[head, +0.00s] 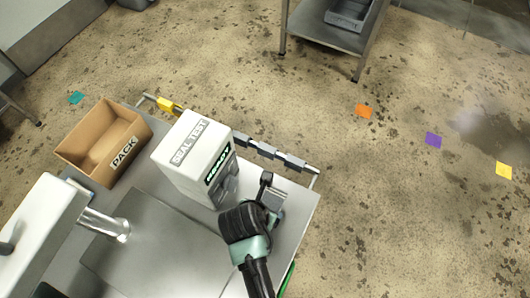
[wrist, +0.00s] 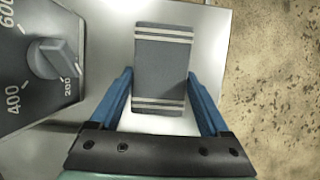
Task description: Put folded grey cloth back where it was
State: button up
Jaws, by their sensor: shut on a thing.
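The folded grey cloth (wrist: 162,62) has pale stripes near both ends. In the wrist view it lies between the two blue fingers of my gripper (wrist: 161,80), which is shut on it. In the head view my gripper (head: 268,193) is over the right end of the metal table, and the cloth (head: 273,199) shows as a small grey patch there, partly hidden by the gripper. I cannot tell whether the cloth touches the tabletop.
The white SEAL TEST box (head: 188,163) with a dial stands just left of my gripper. A cardboard PACK box (head: 80,154) stands further left. A rail (head: 222,128) with grey pieces and a yellow piece (head: 168,106) runs along the table's far edge.

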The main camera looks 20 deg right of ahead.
jog(key=shift+f, duration=1.85)
jog(key=shift+f, duration=0.15)
jog(key=o, duration=1)
jog(key=v, duration=1.2)
jog(key=shift+r, duration=0.2)
